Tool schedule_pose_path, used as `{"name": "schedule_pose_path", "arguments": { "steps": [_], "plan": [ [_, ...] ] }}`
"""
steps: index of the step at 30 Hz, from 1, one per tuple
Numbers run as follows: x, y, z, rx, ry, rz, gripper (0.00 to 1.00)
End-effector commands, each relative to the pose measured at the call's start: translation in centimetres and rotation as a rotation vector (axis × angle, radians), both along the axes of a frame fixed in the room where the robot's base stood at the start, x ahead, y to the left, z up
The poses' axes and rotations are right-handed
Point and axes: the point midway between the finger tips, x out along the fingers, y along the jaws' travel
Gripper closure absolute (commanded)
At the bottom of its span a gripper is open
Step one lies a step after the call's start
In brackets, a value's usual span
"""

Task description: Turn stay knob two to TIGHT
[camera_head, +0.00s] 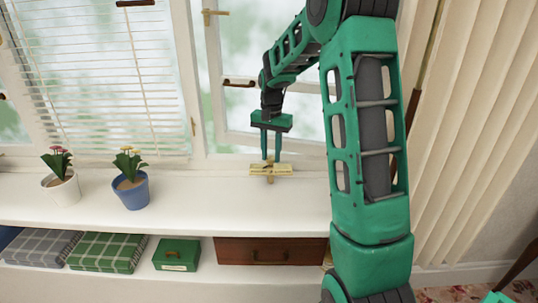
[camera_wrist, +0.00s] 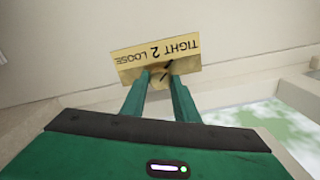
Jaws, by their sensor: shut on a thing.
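The label plate of stay knob two (camera_head: 284,170) is a small brass-coloured plate at the window sill's back edge. In the wrist view the plate (camera_wrist: 133,64) reads "TIGHT 2 LOOSE" upside down, with TIGHT at right and LOOSE at left. My gripper (camera_head: 271,159) reaches down from above to the middle of the plate. In the wrist view its fingertips (camera_wrist: 161,75) are close together on the knob, which they mostly hide. A short dark mark shows beside the tips, but I cannot tell clearly where the knob points.
Two flower pots, white (camera_head: 63,188) and blue (camera_head: 131,189), stand on the sill (camera_head: 230,203) at left. Blankets (camera_head: 107,252), a green box (camera_head: 177,254) and a brown drawer (camera_head: 270,251) are below. Blinds (camera_head: 100,80) hang at left, a curtain (camera_head: 470,120) at right.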

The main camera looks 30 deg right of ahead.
Motion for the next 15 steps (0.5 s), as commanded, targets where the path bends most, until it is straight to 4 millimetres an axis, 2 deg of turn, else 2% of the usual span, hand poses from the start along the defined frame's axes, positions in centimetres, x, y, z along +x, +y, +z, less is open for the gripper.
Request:
{"name": "schedule_pose_path", "arguments": {
  "steps": [15],
  "plan": [
    [0.42, 0.25, 0.27, 0.0, -0.011, -0.045, 0.95]
  ]
}}
